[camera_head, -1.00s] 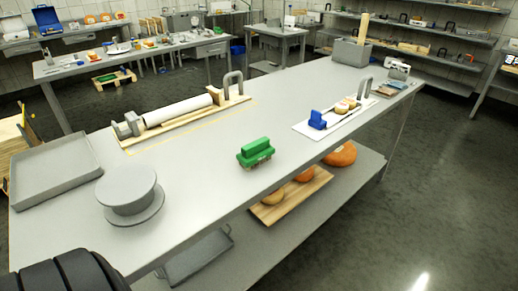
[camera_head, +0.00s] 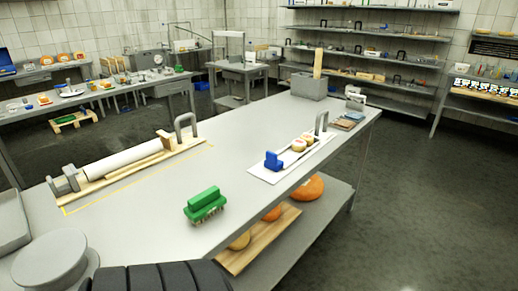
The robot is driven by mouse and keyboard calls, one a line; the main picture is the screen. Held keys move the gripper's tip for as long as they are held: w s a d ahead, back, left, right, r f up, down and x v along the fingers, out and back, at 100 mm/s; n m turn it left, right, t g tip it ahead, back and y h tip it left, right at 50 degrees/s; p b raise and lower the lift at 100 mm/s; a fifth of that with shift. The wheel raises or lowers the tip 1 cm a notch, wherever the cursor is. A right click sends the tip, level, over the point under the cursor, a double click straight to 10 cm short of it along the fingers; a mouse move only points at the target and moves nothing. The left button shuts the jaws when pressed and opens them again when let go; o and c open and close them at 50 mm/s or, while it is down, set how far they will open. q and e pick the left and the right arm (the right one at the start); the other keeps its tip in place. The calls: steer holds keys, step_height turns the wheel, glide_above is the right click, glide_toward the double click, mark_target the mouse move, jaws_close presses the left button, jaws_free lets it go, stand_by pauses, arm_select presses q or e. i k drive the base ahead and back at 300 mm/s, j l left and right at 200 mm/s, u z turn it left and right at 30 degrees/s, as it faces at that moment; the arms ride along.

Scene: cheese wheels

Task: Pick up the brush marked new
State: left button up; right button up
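A green brush (camera_head: 205,205) with bristles down stands on the grey worktable (camera_head: 150,200), near its front edge. A smaller blue brush-like block (camera_head: 273,161) stands on a white sheet (camera_head: 262,173) further right along the table. No "new" mark can be read on either one. Neither gripper shows in the head view. A black ribbed part at the bottom edge seems to be mine.
A long white roll (camera_head: 125,158) on a wooden board lies at the left. A grey round stand (camera_head: 50,262) and grey tray (camera_head: 12,222) are at the near left. A grey bin (camera_head: 308,86) stands at the far end. Orange and yellow rounds lie on the lower shelf.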

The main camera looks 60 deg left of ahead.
mark_target(201, 206)
steer(key=j+z, duration=0.1)
steer(key=z, duration=0.75)
steer(key=i+j+z, duration=0.1)
steer(key=z, duration=0.75)
steer(key=j+z, duration=0.2)
steer(key=z, duration=0.6)
steer(key=k+j+z, duration=0.1)
steer(key=z, duration=0.75)
steer(key=j+z, duration=0.1)
steer(key=z, duration=0.75)
steer(key=k+z, duration=0.15)
steer(key=z, duration=1.55)
steer(key=k+l+z, duration=0.1)
steer(key=z, duration=0.75)
steer(key=l+z, duration=0.15)
steer(key=z, duration=0.25)
steer(key=l+z, duration=0.15)
steer(key=z, duration=0.2)
steer(key=l+z, duration=0.15)
steer(key=z, duration=0.25)
steer(key=l+z, duration=0.15)
steer(key=z, duration=0.2)
